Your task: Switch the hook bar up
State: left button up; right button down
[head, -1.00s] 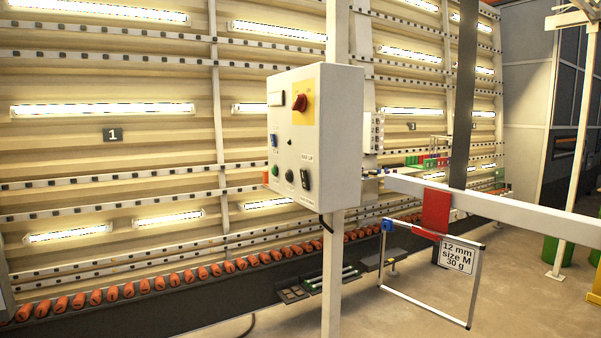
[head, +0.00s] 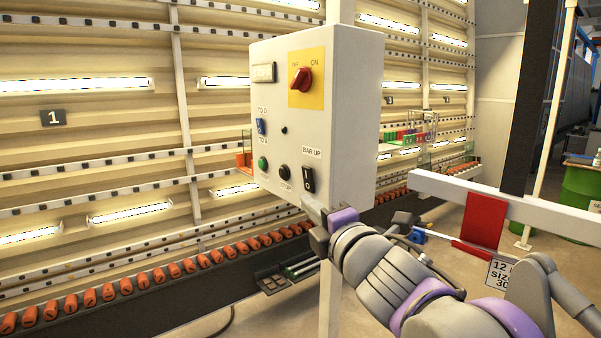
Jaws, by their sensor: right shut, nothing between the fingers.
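The control box (head: 345,110) is a white cabinet on a post in the middle of the head view. Its black rocker switch (head: 308,181), under the label "BAR UP" (head: 311,152), sits at the lower right of the front panel. My right gripper (head: 314,208) is shut and empty, just below the rocker switch and close to the panel's lower edge. I cannot tell whether its tips touch the panel. My left gripper is not in view.
The panel also has a red rotary knob (head: 301,79), a blue selector (head: 261,127), a green button (head: 263,163) and a black button (head: 285,172). The lit washer wall with orange rollers (head: 157,277) stands behind. A green barrel (head: 575,195) stands at the right.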

aim_at(308, 174)
jog(key=w, duration=0.7)
jog(key=w+a+r, duration=0.1)
jog(key=w, duration=0.3)
jog(key=shift+s+d+r, duration=0.2)
jog(key=shift+d+r, duration=0.05)
jog(key=shift+r, duration=0.05)
jog(key=shift+w+f, duration=0.1)
jog(key=shift+w, duration=0.35)
jog(key=shift+w+d+m+b, duration=0.1)
jog(key=shift+d+m+b, duration=0.1)
jog(key=shift+m+b, duration=0.2)
jog(key=shift+w+d+m, duration=0.1)
jog(key=shift+d+m, duration=0.1)
jog(key=shift+m, duration=0.1)
jog(key=shift+r, duration=0.3)
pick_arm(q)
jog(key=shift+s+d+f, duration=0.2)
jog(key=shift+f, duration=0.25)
pick_arm(e)
jog(key=shift+a, duration=0.1)
